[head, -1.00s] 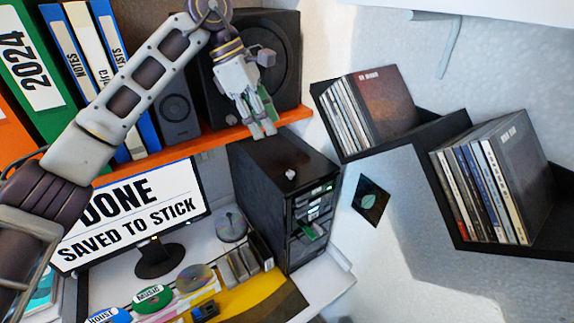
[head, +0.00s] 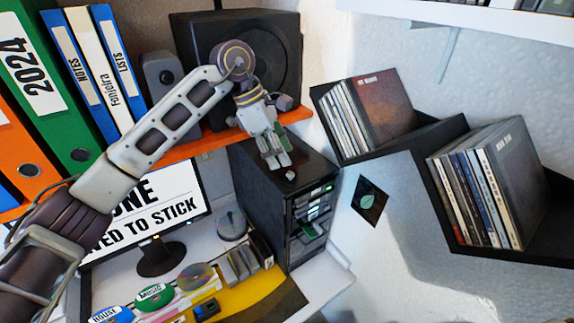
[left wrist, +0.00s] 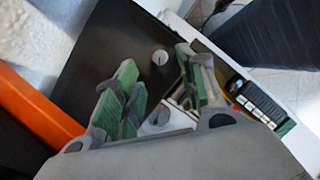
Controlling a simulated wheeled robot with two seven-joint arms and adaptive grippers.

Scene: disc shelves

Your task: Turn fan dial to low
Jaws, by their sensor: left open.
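The fan dial is a small round knob (head: 290,175) on top of the black computer tower (head: 262,190). In the left wrist view it is a pale knob (left wrist: 160,57) with a dark line across its top, on the tower's dark top (left wrist: 105,55). My left gripper (head: 277,161) points down just above and beside the dial, apart from it as far as I can tell. In the left wrist view its two green-padded fingers (left wrist: 157,66) are open and empty, with the dial showing between and beyond their tips. My right gripper is not in view.
An orange shelf (head: 200,143) with binders and a speaker (head: 285,60) is close behind the left gripper. A monitor (head: 185,190) stands left of the tower. Black wall shelves with disc cases (head: 385,105) are to the right. Discs lie on the desk.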

